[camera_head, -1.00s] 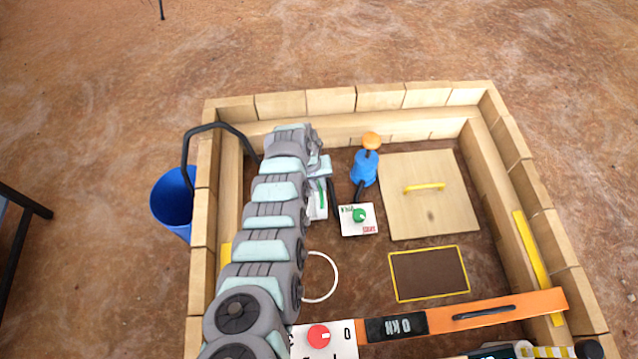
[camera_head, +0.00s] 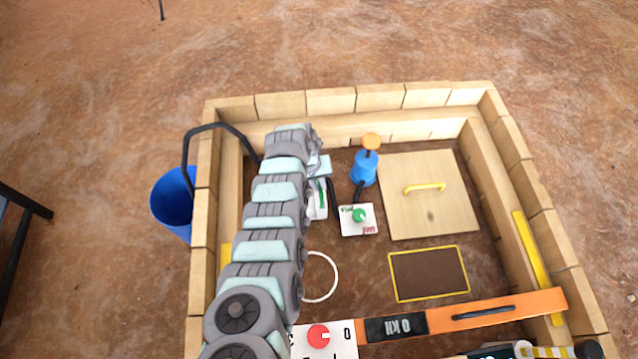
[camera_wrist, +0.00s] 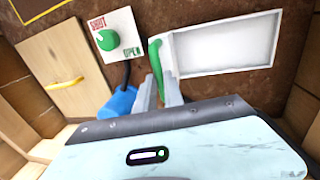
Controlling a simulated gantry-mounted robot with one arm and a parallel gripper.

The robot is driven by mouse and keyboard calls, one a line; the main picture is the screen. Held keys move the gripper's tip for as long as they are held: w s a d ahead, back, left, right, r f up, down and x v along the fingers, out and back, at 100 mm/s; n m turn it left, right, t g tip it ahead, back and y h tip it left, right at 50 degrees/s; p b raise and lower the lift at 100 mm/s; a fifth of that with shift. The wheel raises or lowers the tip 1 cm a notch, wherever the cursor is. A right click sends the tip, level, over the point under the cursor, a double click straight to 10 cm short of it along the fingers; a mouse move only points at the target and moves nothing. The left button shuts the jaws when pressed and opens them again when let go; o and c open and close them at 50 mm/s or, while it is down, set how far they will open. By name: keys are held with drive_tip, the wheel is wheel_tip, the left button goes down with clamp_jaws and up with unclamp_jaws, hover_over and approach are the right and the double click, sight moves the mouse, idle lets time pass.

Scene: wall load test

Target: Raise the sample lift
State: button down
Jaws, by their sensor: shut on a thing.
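In the wrist view, a white panel with a pale recessed face (camera_wrist: 225,48) has a green handle (camera_wrist: 156,56) at its left end. I take this to be the sample lift, but no label is readable. My gripper (camera_wrist: 159,82) is shut on the green handle, with one grey finger on each side of it. In the head view, the white panel (camera_head: 318,204) shows only partly beside my arm, which hides the rest. The grip itself is mostly hidden there.
A white valve plate with a green knob (camera_head: 359,215) lies close on the right. Near it stand a blue pump (camera_head: 364,170) with an orange top and a wooden lid (camera_head: 455,212). An orange bar (camera_head: 510,306) crosses the front. Timber walls (camera_head: 330,100) enclose the pit.

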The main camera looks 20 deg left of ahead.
wheel_tip(320, 180, up, 20)
drive_tip(key=p, duration=1.6)
drive_tip(key=shift+r+p, duration=0.25)
drive_tip(key=shift+p, duration=0.1)
drive_tip(key=c, duration=1.7)
unclamp_jaws()
drive_tip(key=shift+o, duration=1.2)
drive_tip(key=shift+f, duration=0.1)
wheel_tip(320, 180, up, 11)
drive_tip(key=s+a, duration=0.1)
drive_tip(key=a, duration=0.1)
drive_tip(key=shift+f+p, duration=0.15)
drive_tip(key=shift+p, duration=0.3)
